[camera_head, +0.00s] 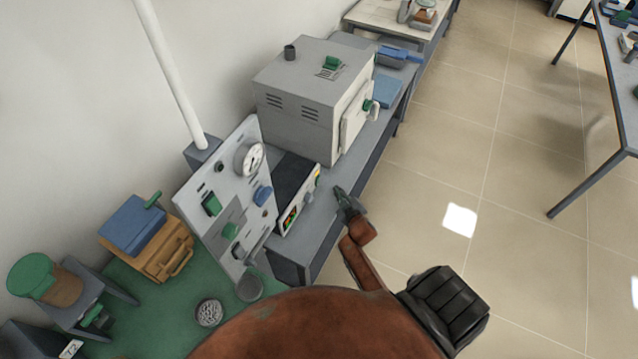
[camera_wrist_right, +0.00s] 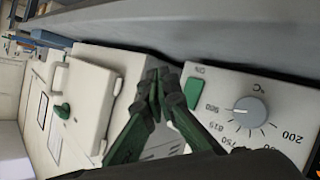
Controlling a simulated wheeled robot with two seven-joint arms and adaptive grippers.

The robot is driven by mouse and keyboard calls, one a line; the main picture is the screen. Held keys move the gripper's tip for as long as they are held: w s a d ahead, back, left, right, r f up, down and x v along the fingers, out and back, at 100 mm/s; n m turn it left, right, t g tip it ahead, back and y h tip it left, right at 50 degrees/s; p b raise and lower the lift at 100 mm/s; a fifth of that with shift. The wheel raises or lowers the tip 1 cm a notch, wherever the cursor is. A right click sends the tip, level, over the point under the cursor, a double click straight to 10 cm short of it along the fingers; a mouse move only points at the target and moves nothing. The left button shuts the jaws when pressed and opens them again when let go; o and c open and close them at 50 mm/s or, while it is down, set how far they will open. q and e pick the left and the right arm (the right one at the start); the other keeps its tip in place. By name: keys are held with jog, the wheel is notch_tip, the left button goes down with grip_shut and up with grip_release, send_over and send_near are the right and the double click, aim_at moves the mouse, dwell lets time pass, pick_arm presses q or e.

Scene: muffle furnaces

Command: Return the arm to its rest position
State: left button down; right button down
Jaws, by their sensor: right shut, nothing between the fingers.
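My right gripper (camera_head: 343,193) is shut and empty. In the head view it is over the outer edge of the grey bench, beside a control box (camera_head: 298,212). In the right wrist view the green fingertips of my right gripper (camera_wrist_right: 157,80) are together, in front of the furnace and the control box. The box shows a green switch (camera_wrist_right: 193,93) and a temperature dial (camera_wrist_right: 249,112) there. My right arm (camera_head: 362,265) reaches out from the bottom of the head view. My left gripper is not in view.
A grey muffle furnace (camera_head: 300,85) with its door shut stands on the bench (camera_head: 305,245). A tilted gauge panel (camera_head: 225,180) stands left of the control box. A green table (camera_head: 160,310) holds several items. Open tiled floor (camera_head: 480,150) lies right, before another table (camera_head: 610,80).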

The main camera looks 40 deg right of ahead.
dwell(0.4)
jog(key=shift+s+g, duration=0.3)
jog(key=shift+s, duration=0.1)
jog(key=s+a+r+m+g+y, duration=0.1)
jog(key=s+a+r+g, duration=0.3)
jog(key=s, duration=0.6)
jog(key=s+a+r+m+g+y, duration=0.15)
jog(key=s+a, duration=0.35)
jog(key=s, duration=0.5)
jog(key=s+a+r+g+y, duration=0.1)
jog(key=s+a+r+g, duration=0.3)
jog(key=s, duration=0.6)
notch_tip(320, 180, down, 36)
jog(key=s+a+b, duration=0.2)
jog(key=s, duration=0.1)
jog(key=s+f+g+b, duration=0.2)
jog(key=s+f, duration=1.6)
jog(key=shift+a+f+n, duration=0.15)
jog(key=shift+a+n, duration=0.15)
jog(key=shift+n, duration=0.15)
jog(key=shift+s+y, duration=0.1)
jog(key=shift+y, duration=0.15)
